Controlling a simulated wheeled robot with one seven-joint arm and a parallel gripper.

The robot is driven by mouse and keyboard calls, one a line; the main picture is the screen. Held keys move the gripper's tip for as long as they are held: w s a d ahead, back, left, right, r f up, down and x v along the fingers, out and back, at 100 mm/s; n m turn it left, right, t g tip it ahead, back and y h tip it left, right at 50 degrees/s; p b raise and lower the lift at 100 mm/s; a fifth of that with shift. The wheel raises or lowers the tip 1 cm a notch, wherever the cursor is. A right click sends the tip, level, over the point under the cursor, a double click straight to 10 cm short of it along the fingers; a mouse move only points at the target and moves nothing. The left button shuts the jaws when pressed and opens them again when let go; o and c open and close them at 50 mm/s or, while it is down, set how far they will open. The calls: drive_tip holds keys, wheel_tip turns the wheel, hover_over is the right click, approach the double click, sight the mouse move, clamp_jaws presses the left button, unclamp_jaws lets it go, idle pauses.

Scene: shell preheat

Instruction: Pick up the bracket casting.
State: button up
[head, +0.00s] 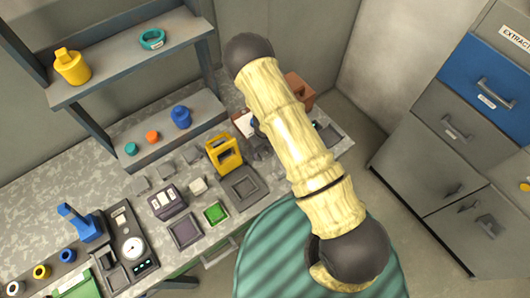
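I cannot tell for certain which piece is the bracket casting. Several small grey pieces lie on the bench, among them a grey block (142,186), another grey block (166,169) and a paler block (198,186). A yellow frame-shaped object (223,154) stands near them, behind a dark square tray (240,185). My arm crosses the middle of the view from lower right to upper centre and hides part of the bench. My gripper is not clearly visible.
Shelves hold a yellow container (72,66), a teal ring (152,39) and a blue piece (181,116). The bench (40,205) carries a dial gauge unit (131,248), a blue press (82,224) and a green-filled tray (215,213). A drawer cabinet (430,165) stands right.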

sight(265, 153)
drive_tip(key=c, duration=1)
wheel_tip(265, 153, up, 10)
drive_tip(key=shift+b, duration=0.45)
